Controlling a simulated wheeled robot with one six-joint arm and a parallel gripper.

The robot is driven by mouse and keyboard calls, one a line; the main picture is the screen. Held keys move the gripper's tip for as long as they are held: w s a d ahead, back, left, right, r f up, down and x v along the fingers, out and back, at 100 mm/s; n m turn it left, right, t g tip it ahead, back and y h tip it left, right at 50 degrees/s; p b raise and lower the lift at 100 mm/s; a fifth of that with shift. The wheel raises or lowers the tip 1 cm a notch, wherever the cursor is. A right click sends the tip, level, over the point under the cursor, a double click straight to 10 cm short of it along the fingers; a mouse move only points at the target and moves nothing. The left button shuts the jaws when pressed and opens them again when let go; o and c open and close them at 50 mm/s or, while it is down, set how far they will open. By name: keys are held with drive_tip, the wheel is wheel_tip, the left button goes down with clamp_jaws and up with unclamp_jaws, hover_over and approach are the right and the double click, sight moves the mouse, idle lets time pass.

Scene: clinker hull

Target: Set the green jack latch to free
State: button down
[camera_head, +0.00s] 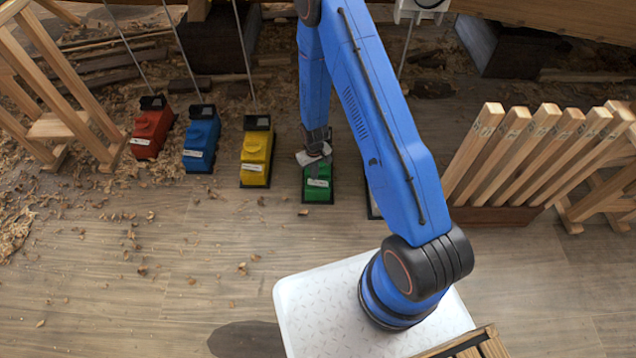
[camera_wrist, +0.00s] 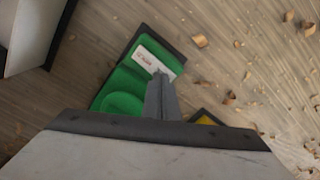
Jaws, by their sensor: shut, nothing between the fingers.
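The green jack (camera_head: 318,190) stands on the floor at the middle, with a dark base and a white label. It also shows in the wrist view (camera_wrist: 122,85), where its label (camera_wrist: 155,58) carries small red and dark marks too small to read. My gripper (camera_head: 318,160) is over the green jack in the head view and hides its far part. In the wrist view, the narrow shut fingers (camera_wrist: 160,84) overlap the jack beside the label, with nothing between them. I cannot tell whether they touch it. The latch and its setting cannot be made out.
A yellow jack (camera_head: 256,155), a blue jack (camera_head: 201,142) and a red jack (camera_head: 152,130) stand in a row to the left. A white jack (camera_wrist: 28,30) is close on the other side. Leaning planks (camera_head: 540,150) stand right. Wood shavings litter the floor; the near floor is mostly clear.

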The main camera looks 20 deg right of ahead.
drive_tip(key=shift+f, duration=1.65)
idle(1.5)
drive_tip(key=shift+r, duration=3.55)
wheel_tip(320, 180, up, 18)
drive_tip(key=t, duration=0.1)
hover_over(314, 182)
drive_tip(key=d, duration=0.2)
drive_tip(key=s+d+r+m+t, duration=0.1)
drive_tip(key=s+r, duration=0.2)
drive_tip(key=r, duration=0.5)
drive_tip(key=s+d+r, duration=0.1)
drive_tip(key=s+r, duration=0.1)
drive_tip(key=r, duration=0.7)
drive_tip(key=s+d+r+t, duration=0.1)
drive_tip(key=s+d+r, duration=0.1)
drive_tip(key=s+r, duration=1.05)
drive_tip(key=s+r+t, duration=0.1)
drive_tip(key=s+r, duration=0.2)
drive_tip(key=s, duration=0.5)
drive_tip(key=s+d+r+m, duration=0.1)
drive_tip(key=s+r, duration=0.2)
drive_tip(key=s, duration=0.5)
drive_tip(key=shift+r+t, duration=0.35)
drive_tip(key=shift+t, duration=0.05)
